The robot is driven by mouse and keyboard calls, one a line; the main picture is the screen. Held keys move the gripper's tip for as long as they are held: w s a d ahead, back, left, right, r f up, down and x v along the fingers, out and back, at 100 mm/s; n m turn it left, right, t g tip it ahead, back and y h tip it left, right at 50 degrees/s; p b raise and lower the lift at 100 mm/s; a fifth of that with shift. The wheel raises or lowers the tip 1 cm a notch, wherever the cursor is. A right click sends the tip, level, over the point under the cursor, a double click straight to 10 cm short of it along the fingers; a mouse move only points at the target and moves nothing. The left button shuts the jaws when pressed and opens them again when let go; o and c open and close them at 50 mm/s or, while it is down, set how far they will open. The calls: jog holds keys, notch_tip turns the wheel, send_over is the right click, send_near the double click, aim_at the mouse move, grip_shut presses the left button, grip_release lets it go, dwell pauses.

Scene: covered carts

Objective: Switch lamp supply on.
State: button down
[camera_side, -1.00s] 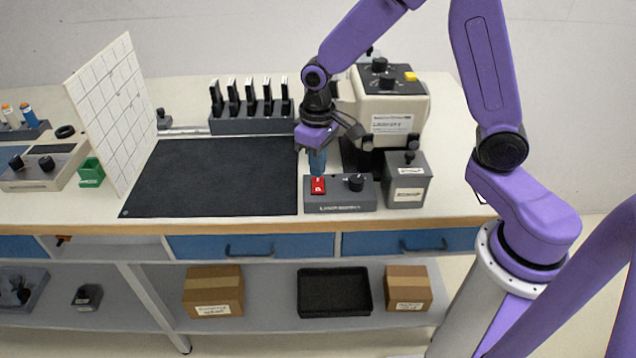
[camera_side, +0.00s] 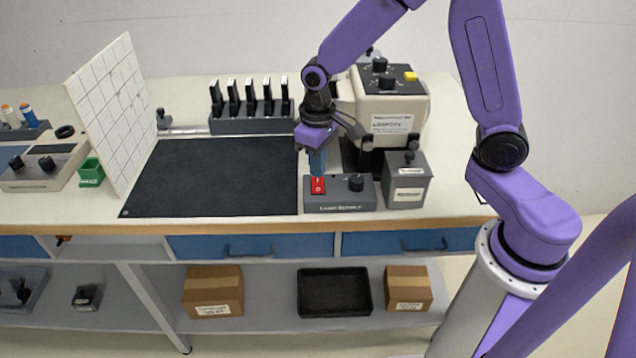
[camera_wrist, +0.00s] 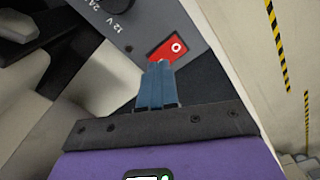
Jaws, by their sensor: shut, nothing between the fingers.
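The lamp supply (camera_side: 340,202) is a small grey box at the front of the bench, with a red rocker switch (camera_side: 318,186) on its left and a black knob (camera_side: 356,183) on its right. In the wrist view the red switch (camera_wrist: 166,49) shows a white circle mark at its upper end. My gripper (camera_side: 317,174) is shut and empty, pointing down at the switch. In the wrist view its blue fingertips (camera_wrist: 160,66) are at the switch's near end and hide that part. I cannot tell whether they touch it.
A grey box (camera_side: 407,185) stands close to the right of the supply. Behind it is a cream lamp housing (camera_side: 393,110). A black mat (camera_side: 215,180) lies clear to the left. A rack (camera_side: 252,122) of dark upright pieces stands at the back.

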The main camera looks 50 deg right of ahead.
aim_at(318, 181)
jog(key=shift+f, duration=0.95)
dwell(0.5)
jog(key=shift+r, duration=3.55)
jog(key=shift+s, duration=0.15)
jog(key=s+d+r+n, duration=0.1)
jog(key=s+n, duration=0.3)
jog(key=s, duration=0.8)
jog(key=s+d+r+n, duration=0.1)
jog(key=s+n, duration=0.4)
jog(key=s, duration=0.7)
jog(key=shift+s+d+r+n, duration=0.25)
jog(key=shift+s+r+n, duration=0.05)
jog(key=shift+r, duration=0.1)
